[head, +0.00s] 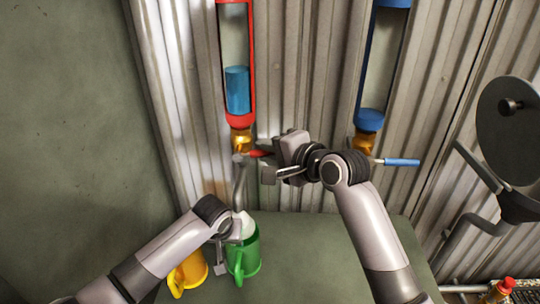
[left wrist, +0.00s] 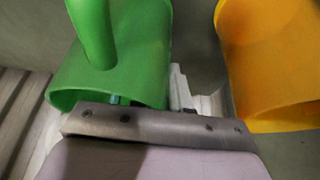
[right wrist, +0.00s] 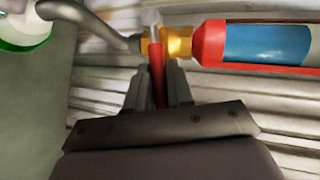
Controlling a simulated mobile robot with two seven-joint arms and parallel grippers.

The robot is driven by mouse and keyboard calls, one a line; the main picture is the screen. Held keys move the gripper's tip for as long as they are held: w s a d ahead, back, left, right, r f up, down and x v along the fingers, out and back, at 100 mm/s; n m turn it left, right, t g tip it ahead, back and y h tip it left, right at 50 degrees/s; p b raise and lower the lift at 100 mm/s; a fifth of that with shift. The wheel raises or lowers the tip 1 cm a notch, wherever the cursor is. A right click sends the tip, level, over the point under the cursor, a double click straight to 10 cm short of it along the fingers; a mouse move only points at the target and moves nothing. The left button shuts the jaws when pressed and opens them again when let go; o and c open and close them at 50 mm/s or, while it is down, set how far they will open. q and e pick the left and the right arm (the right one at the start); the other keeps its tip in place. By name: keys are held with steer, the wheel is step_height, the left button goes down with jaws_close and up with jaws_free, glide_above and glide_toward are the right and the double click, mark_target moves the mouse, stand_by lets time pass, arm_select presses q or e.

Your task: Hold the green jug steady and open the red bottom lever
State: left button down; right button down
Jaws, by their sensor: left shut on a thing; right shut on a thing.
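The green jug (head: 248,262) stands on the table under the curved metal spout (head: 239,185), with white showing inside its mouth. It also shows in the left wrist view (left wrist: 140,50). My left gripper (head: 229,240) is shut on the jug's rim side; the jug hides part of its fingers. The red bottom lever (right wrist: 157,85) sticks out from the brass valve (right wrist: 180,43) under the red-framed sight tube (head: 237,118), which holds blue liquid. My right gripper (right wrist: 157,90) is shut on the lever, its fingers on either side of it. In the head view the lever (head: 260,153) is partly covered by the gripper.
A yellow jug (head: 188,270) stands close left of the green one, beside my left forearm. A blue-framed tube (head: 369,115) with a blue lever (head: 402,162) is to the right. Corrugated metal wall (head: 300,60) lies behind. The table's right part (head: 330,260) is clear.

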steer(key=shift+a+r+n+g+h, duration=0.35)
steer(key=shift+r+n+h, duration=0.3)
steer(key=shift+h, duration=0.2)
steer(key=shift+a+r+n+g+h, duration=0.35)
steer(key=shift+r+n+h, duration=0.2)
steer(key=shift+r+h, duration=0.25)
steer(key=shift+f, duration=0.1)
steer(key=c, duration=1.1)
jaws_free()
steer(key=shift+s, duration=0.1)
steer(key=v, duration=1.2)
steer(key=shift+a, duration=0.15)
